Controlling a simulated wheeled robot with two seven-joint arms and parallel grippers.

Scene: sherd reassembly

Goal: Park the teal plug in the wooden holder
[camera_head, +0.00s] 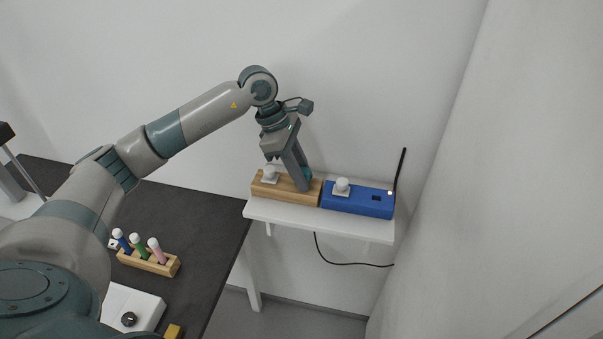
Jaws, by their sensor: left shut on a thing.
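The wooden holder (313,198) is a long block on the left half of a white wall shelf. A white knob-topped plug (270,174) on a square plate sits at its left end. My left gripper (302,184) points down at the right part of the holder, shut on the teal plug (308,173). Only a small teal patch shows beside the fingers. The fingers hide the rest, and I cannot tell whether the plug is seated in the holder or just above it. My right gripper is not in view.
Right of the holder stands a blue box (360,204) with a white knob-topped plug (341,187), a dark socket and a black antenna. The white shelf (300,216) has a narrow bare front strip. A dark table (200,235) at left carries a wooden rack (150,262) with coloured tubes.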

